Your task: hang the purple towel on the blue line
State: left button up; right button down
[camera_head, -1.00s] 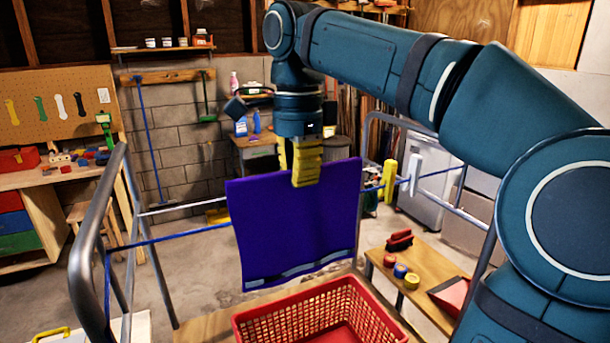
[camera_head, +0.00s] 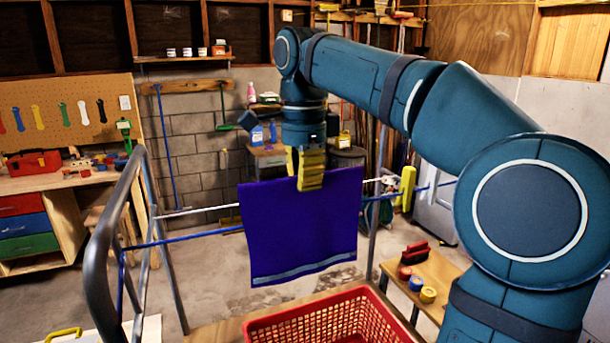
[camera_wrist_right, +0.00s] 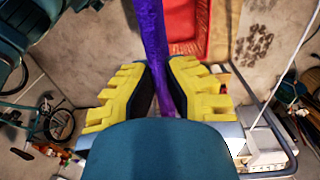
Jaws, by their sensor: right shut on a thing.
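The purple towel (camera_head: 300,225) hangs flat from my right gripper (camera_head: 308,172), with a pale grey-blue stripe near its lower edge. The yellow fingers are shut on its top edge near the middle. In the right wrist view, the towel (camera_wrist_right: 152,40) runs as a narrow strip between the fingers (camera_wrist_right: 160,95). The blue line (camera_head: 185,238) runs from the rack's left side and disappears behind the towel partway down its height. It shows again right of the towel (camera_head: 437,186). I cannot tell whether towel and line touch. My left gripper is not in view.
A white line (camera_head: 190,211) runs behind the blue one. The grey metal rack frame (camera_head: 105,235) rises at the left. A red basket (camera_head: 335,318) stands below the towel. A wooden bench (camera_head: 430,275) with a red brush and tape rolls is at the right.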

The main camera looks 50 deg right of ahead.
aim_at(304, 213)
jog(key=shift+f+b, duration=2)
jog(key=shift+f, duration=1)
jog(key=c, duration=1.1)
grip_release()
jog(key=shift+o, duration=0.2)
jog(key=shift+w+r, duration=0.1)
jog(key=shift+r, duration=3.65)
